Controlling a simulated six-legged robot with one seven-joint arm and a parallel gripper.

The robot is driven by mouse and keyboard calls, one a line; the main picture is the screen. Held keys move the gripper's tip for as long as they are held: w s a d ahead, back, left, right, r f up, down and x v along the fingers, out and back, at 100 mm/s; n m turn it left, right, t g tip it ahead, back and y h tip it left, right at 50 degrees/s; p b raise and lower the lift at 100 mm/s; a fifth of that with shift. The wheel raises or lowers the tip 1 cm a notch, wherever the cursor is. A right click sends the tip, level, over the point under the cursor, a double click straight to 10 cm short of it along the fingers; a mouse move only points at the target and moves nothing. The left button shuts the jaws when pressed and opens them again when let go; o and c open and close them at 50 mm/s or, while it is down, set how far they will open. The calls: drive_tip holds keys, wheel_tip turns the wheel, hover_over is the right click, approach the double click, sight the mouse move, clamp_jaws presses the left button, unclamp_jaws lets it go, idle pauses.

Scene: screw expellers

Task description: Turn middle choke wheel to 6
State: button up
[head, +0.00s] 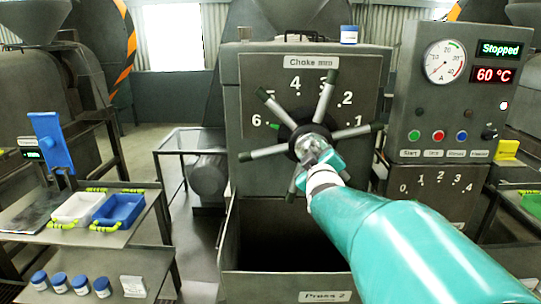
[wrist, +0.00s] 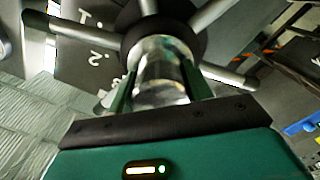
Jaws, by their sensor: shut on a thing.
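The choke wheel (head: 267,152) is on the front of the middle press, below a "Choke mm" label (head: 312,63). It has a dark hub and several metal spokes with dark grips. Numbers run around it, with 6 (head: 257,121) at the left and 1 at the right. A small bright green mark (head: 276,126) shows beside the 6. My gripper (head: 322,158) is at the wheel's centre. In the wrist view, its fingers (wrist: 160,88) are shut on the shiny metal centre knob (wrist: 163,60), in front of the black hub (wrist: 180,25). My gripper hides part of the hub and lower spokes.
A control panel (head: 446,105) at the right reads "Stopped" and 60 °C. An open dark bin (head: 285,285) labelled "Press 2" lies below the wheel. A bench (head: 130,232) at the left holds white and blue trays; several blue-lidded jars stand on its lower shelf.

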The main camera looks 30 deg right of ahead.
drive_tip(key=o, duration=1.3)
drive_tip(key=shift+s+a, duration=0.1)
drive_tip(key=shift+o, duration=0.4)
drive_tip(key=v, duration=1.3)
drive_tip(key=shift+s+a, duration=0.2)
